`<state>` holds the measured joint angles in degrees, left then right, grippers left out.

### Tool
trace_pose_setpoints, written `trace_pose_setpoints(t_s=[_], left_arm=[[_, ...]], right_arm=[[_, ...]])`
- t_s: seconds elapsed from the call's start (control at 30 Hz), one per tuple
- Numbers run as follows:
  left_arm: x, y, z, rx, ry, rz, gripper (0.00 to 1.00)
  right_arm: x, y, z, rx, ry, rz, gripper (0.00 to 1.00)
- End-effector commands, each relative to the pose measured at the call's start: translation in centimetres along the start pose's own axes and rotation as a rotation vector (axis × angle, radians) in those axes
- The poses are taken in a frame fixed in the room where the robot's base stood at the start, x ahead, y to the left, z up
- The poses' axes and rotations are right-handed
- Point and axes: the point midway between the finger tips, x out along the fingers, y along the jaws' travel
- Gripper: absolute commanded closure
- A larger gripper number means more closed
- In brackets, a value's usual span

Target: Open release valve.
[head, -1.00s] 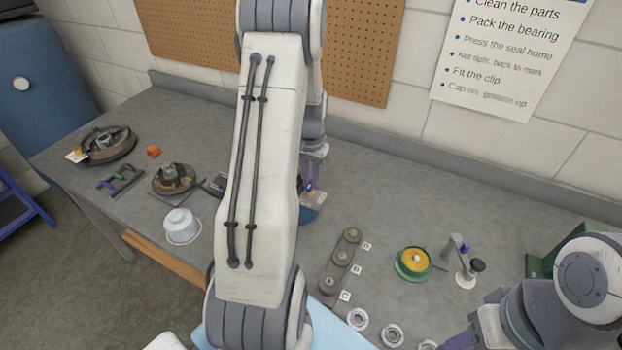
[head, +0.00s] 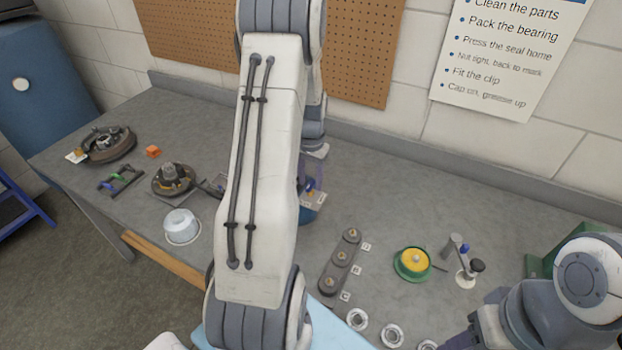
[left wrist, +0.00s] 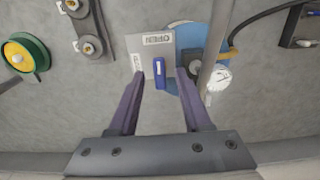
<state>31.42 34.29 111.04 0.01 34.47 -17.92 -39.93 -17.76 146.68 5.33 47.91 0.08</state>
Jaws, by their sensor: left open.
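The release valve's blue lever (left wrist: 159,73) sits on a grey plate (left wrist: 148,44) in the left wrist view. The plate reads OPEN at its top edge, with a second, unclear label at its left. The lever points up the picture, toward OPEN. My left gripper (left wrist: 160,74) is open, one finger on each side of the lever, with gaps showing; contact is unclear. In the head view the lever (head: 309,187) and plate (head: 314,199) are partly behind my left arm, with my left gripper (head: 311,179) above them. My right gripper's fingers are unclear at the bottom right.
A round gauge (left wrist: 219,79) and a pipe stand close right of the plate, over a blue body (head: 307,215). A dark bar with several round parts (head: 340,262), a green and yellow wheel (head: 413,263) and a small stand (head: 465,272) are to the right.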

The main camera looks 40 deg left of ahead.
Motion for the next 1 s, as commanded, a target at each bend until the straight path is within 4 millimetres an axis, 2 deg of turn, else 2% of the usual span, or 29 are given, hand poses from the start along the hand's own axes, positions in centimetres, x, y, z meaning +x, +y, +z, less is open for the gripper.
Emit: trace_pose_setpoints(t_s=[0.17, 0.63, 0.8, 1.0], left_arm=[[-0.8, 0.0, -0.1, 0.0, 0.002, -0.001, 0.51], [-9.1, 0.0, -0.1, 0.0, 0.004, -0.001, 0.51], [-10.3, 0.0, -0.1, 0.0, 0.002, -0.001, 0.51], [-10.5, 0.0, 0.0, 0.0, 0.0, 0.0, 0.51]], right_arm=[[0.3, 0.0, 0.0, 0.0, 0.0, 0.0, 0.5], [1.7, 0.1, 0.1, -0.001, 0.0, 0.0, 0.5], [1.8, 0.1, 0.1, -0.001, 0.0, 0.0, 0.5], [1.8, 0.1, 0.1, -0.001, 0.0, 0.0, 0.5]])
